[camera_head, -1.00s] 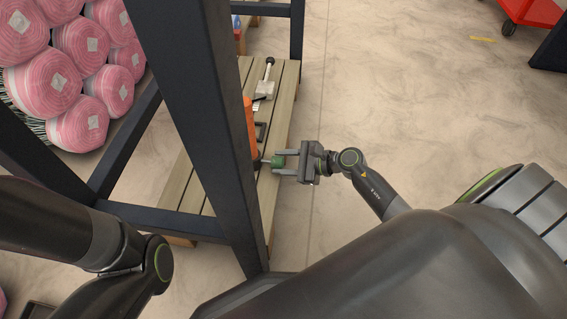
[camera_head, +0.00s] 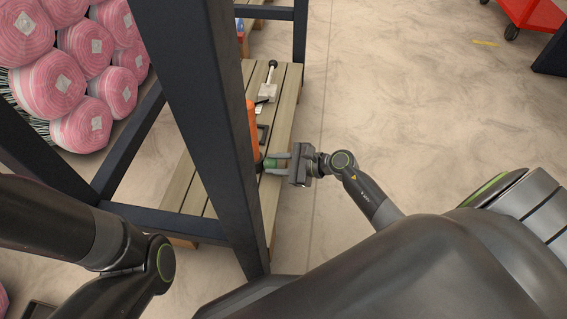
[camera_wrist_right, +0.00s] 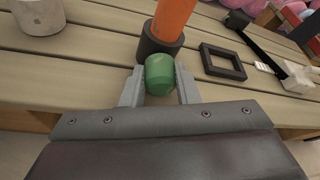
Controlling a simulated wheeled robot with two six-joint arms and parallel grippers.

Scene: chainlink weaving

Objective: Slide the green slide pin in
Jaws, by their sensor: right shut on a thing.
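The green slide pin (camera_head: 270,163) is between the fingers of my right gripper (camera_head: 274,164), which is shut on it. It also shows in the right wrist view as a rounded green knob (camera_wrist_right: 160,76) between the two grey fingertips. Right beyond it stands an orange cylinder (camera_wrist_right: 174,16) with a black collar (camera_wrist_right: 157,46) at its base; the knob is close against the collar. Any shaft of the pin is hidden. In the head view the orange cylinder (camera_head: 253,128) is partly hidden by a dark post. My left arm shows at the lower left, but its gripper is out of the picture.
The slatted wooden bench (camera_head: 285,110) carries a black square frame (camera_wrist_right: 222,62), a tool with a black handle (camera_head: 270,75) and a pale cup (camera_wrist_right: 38,14). A dark upright post (camera_head: 205,120) crosses in front of the bench.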

